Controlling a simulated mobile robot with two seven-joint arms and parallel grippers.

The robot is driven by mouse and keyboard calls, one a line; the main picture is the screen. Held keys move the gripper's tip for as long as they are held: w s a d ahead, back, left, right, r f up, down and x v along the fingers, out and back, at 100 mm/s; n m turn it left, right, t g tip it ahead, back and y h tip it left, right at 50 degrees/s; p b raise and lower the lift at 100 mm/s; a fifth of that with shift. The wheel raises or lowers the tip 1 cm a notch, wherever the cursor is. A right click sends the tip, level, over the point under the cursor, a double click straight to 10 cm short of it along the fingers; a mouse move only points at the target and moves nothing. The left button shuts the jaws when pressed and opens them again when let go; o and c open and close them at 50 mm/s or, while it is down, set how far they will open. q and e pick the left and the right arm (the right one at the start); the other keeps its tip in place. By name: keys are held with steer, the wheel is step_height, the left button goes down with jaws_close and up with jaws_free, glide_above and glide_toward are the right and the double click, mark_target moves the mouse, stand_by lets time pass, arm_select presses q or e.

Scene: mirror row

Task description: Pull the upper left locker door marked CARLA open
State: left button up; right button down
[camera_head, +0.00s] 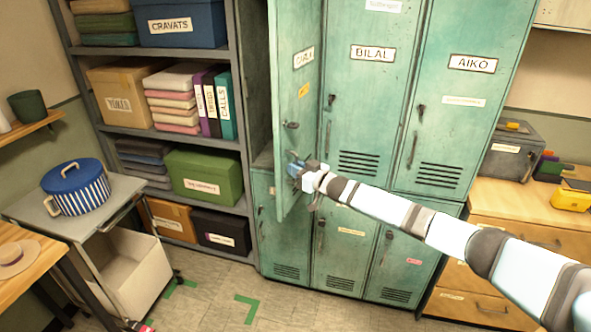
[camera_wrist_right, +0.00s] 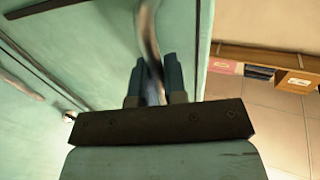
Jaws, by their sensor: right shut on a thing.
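The upper left locker door marked CARLA (camera_head: 298,85) is green and stands swung open toward me, seen at a steep angle in the head view. A dark gap shows between its left edge and the shelf unit. My right gripper (camera_head: 296,170) is at the lower part of this door. In the right wrist view, my right gripper (camera_wrist_right: 154,75) has its two blue fingers closed around a curved metal handle (camera_wrist_right: 148,30) on the green door panel. My left gripper is not in either view.
Shelves with boxes (camera_head: 181,22) stand left of the lockers. A trolley (camera_head: 40,205) carries a blue striped pot (camera_head: 78,190). Wooden drawers (camera_head: 500,270) stand at the right. Floor before the lockers (camera_head: 250,285) is clear.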

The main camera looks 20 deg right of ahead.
steer(key=c, duration=1.5)
jaws_free()
steer(key=shift+b+v, duration=1.05)
steer(key=shift+v, duration=5.85)
